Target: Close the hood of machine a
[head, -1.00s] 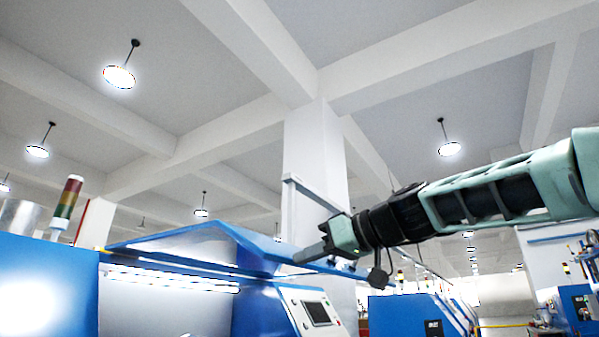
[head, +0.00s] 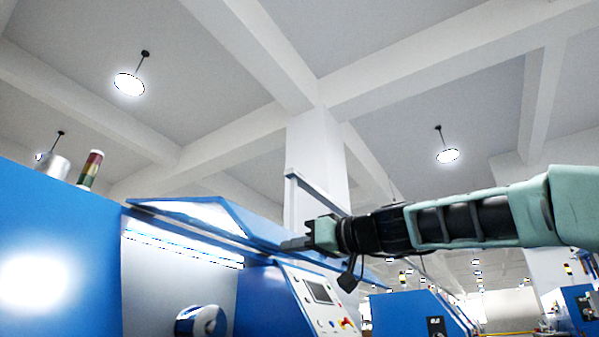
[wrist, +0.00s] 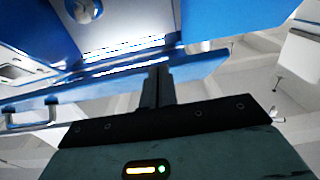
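The blue machine (head: 60,250) fills the left of the head view, with a lit white interior. Its blue hood (head: 255,222) is raised above the opening and slants down to the right. My gripper (head: 284,244) is at the hood's right part, with its fingers pointing left. In the wrist view the dark fingers (wrist: 157,86) are together with nothing seen between them. They overlap the hood's blue edge (wrist: 205,68); I cannot tell whether they touch it. A metal handle (wrist: 30,116) shows at the left of the wrist view.
A control panel (head: 318,295) with a screen and buttons is below my gripper. A signal tower (head: 90,168) stands on the machine's top at the left. A white pillar (head: 318,150) rises behind. More blue machines (head: 415,312) stand at the back right.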

